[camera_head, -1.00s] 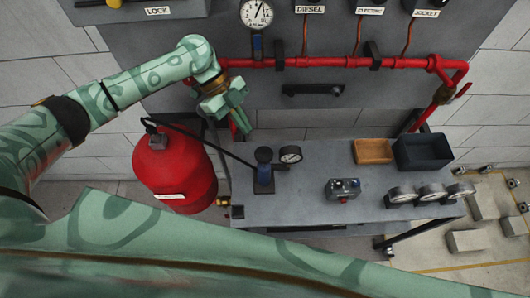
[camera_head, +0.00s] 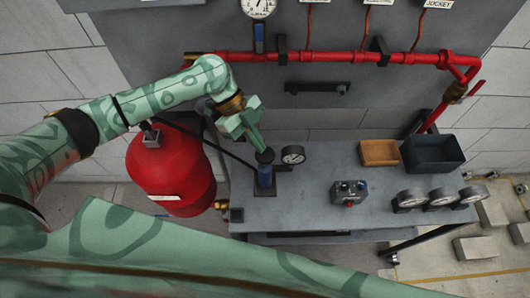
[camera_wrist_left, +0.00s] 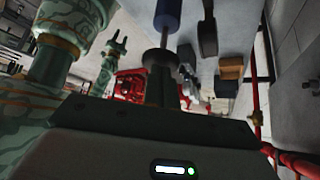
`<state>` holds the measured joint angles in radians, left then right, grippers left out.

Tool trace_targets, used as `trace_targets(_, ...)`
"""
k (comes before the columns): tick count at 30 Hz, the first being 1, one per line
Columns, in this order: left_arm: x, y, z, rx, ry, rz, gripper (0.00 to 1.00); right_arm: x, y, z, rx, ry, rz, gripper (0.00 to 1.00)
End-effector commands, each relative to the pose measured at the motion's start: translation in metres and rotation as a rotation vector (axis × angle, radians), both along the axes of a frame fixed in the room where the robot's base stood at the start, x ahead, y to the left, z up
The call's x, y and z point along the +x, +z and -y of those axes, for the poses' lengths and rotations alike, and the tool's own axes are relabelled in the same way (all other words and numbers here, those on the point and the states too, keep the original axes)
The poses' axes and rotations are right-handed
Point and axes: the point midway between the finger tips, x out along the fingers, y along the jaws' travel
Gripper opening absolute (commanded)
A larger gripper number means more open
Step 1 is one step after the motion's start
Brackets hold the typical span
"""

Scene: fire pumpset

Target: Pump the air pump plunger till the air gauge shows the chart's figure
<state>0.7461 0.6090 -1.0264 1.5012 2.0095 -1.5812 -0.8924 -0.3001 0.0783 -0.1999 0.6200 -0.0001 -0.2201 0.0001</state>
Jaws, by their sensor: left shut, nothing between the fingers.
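The air pump (camera_head: 265,178) is a blue cylinder on the grey bench, with a dark round plunger top (camera_head: 265,156). My left gripper (camera_head: 257,145) is shut and empty, its tips at the plunger top. In the left wrist view the shut fingers (camera_wrist_left: 159,85) point at the plunger's dark disc (camera_wrist_left: 160,58), with the blue body (camera_wrist_left: 168,14) beyond; I cannot tell whether they touch. A round gauge (camera_head: 293,155) stands right of the pump; its reading is too small to tell. A small green gripper (camera_wrist_left: 116,46), seemingly my right, shows in the wrist view, its opening unclear.
A red tank (camera_head: 170,172) with a black hose stands left of the bench (camera_head: 310,205). A red pipe (camera_head: 330,57) runs along the wall.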

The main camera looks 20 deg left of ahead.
Motion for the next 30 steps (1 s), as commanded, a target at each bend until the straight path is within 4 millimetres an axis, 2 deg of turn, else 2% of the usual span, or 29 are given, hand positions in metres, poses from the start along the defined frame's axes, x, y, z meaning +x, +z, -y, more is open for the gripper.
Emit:
trace_targets(8, -0.001, -0.004, 0.0, 0.0, 0.0, -0.002, 0.0, 0.0, -0.002, 0.0, 0.0, 0.0, 0.0, 0.44)
trace_targets(19, -0.001, -0.047, 0.0, 0.002, 0.0, -0.005, 0.0, -0.004, -0.028, 0.001, -0.001, 0.0, -0.009, 0.44)
trace_targets(26, 0.001, -0.039, -0.003, 0.003, 0.0, -0.002, 0.0, -0.003, -0.022, 0.001, -0.001, 0.001, -0.007, 0.44)
trace_targets(30, 0.007, -0.033, -0.017, 0.005, 0.002, -0.001, 0.0, -0.002, -0.018, 0.002, -0.002, 0.001, -0.006, 0.44)
